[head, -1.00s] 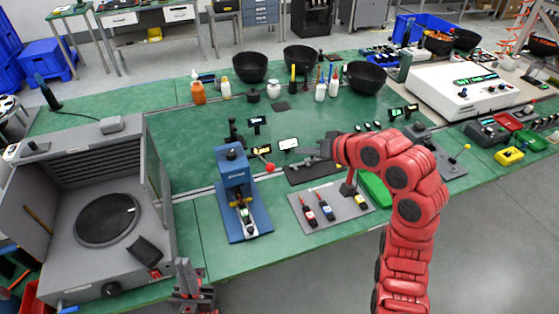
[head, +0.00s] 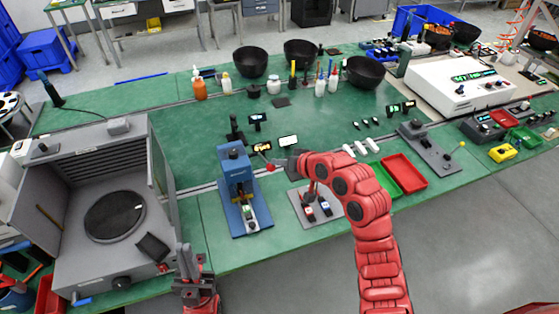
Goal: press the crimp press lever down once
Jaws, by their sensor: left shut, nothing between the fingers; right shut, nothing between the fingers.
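The blue crimp press (head: 236,178) stands upright on its blue base on the green table, left of centre. Its lever ends in a red ball knob (head: 270,167) on the press's right side, and the lever is raised. My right gripper (head: 280,164) is shut and empty, its tips right beside the knob; whether they touch it I cannot tell. My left gripper (head: 185,258) is shut and empty, low in the view at the table's front edge, apart from the press.
A grey open-fronted booth (head: 110,215) with a round black plate stands left of the press. A grey mat with small tools (head: 318,208) lies under my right arm. Red trays (head: 404,171) and black bowls (head: 250,62) are further off.

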